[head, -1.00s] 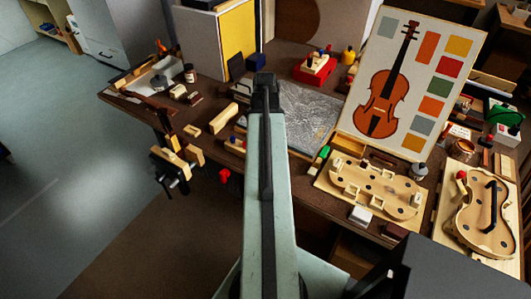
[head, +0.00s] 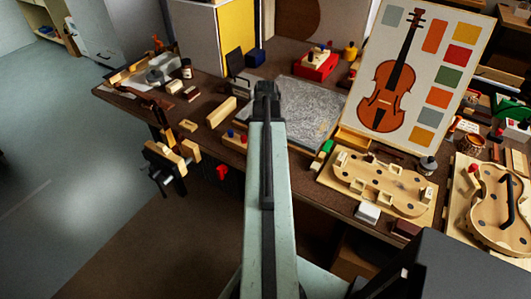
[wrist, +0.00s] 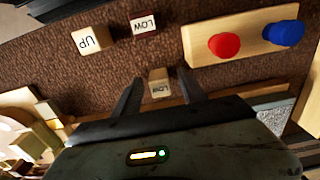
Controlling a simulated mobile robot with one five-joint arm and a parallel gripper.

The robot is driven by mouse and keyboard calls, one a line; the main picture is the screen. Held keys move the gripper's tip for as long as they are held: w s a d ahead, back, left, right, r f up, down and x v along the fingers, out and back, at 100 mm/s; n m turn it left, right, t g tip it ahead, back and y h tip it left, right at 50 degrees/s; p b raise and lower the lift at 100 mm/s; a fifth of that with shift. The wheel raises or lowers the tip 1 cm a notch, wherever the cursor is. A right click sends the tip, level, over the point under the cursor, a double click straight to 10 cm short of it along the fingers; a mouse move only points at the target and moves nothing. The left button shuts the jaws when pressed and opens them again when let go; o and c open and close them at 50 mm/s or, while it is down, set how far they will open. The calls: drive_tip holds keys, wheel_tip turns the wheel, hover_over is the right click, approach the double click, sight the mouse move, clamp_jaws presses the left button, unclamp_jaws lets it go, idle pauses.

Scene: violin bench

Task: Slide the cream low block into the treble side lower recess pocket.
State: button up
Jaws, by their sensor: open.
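A small cream block marked LOW (wrist: 159,83) sits on the brown bench top in the wrist view. My gripper (wrist: 159,76) is open, with one dark finger on each side of this block; contact is not clear. In the head view my gripper (head: 266,88) is over the bench and hides what lies below it. A pale wooden violin-shaped form (head: 350,188) with blocks and pockets lies right of my gripper; its edge also shows at the lower left of the wrist view (wrist: 14,98). I cannot tell which pocket is the treble lower one.
A wooden strip with red and blue knobs (wrist: 257,37) lies to the right. In the head view, a white block (head: 367,213) and dark red block (head: 406,229) stand before the form.

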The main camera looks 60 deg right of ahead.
drive_tip(key=shift+r, duration=0.1)
drive_tip(key=shift+c, duration=0.6)
clamp_jaws()
wheel_tip(320, 180, up, 10)
drive_tip(key=p, duration=1)
drive_tip(key=shift+r+p, duration=0.2)
drive_tip(key=shift+p, duration=0.1)
drive_tip(key=shift+f, duration=0.1)
drive_tip(key=shift+f, duration=0.1)
